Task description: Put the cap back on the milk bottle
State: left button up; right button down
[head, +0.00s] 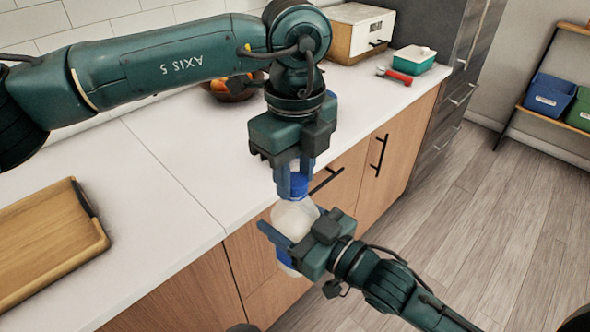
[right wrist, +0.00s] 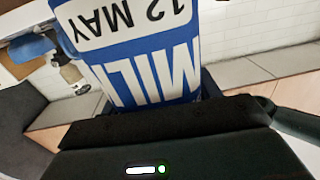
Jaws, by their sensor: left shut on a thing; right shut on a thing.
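The milk bottle (head: 294,219) is pale and translucent, with a blue lower part, and is held roughly upright in front of the counter edge. My right gripper (head: 290,238) is shut around its body. In the right wrist view the bottle's blue and white label (right wrist: 150,60) fills the upper middle. The blue cap (head: 298,184) is at the top of the bottle, between the fingers of my left gripper (head: 294,180). My left gripper points down and is shut on the cap. The fingers partly hide the cap, and I cannot tell whether it is seated on the neck.
The white counter (head: 150,190) runs behind the bottle. A wooden cutting board (head: 45,240) lies at left. A fruit bowl (head: 232,88), a bread box (head: 350,33), a teal container (head: 413,60) and a red-handled tool (head: 395,76) stand farther back. The floor at right is clear.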

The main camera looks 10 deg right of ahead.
pick_arm(q)
jog(key=m, duration=0.9)
jog(key=shift+m, duration=0.3)
jog(key=m, duration=1.4)
jog(key=shift+m, duration=0.4)
jog(key=m, duration=1)
jog(key=shift+f+m, duration=0.1)
jog(key=shift+m, duration=0.2)
jog(key=m, duration=0.5)
jog(key=shift+m, duration=0.3)
jog(key=o, duration=1.2)
jog(key=shift+c, duration=0.2)
notch_tip(320, 180, up, 12)
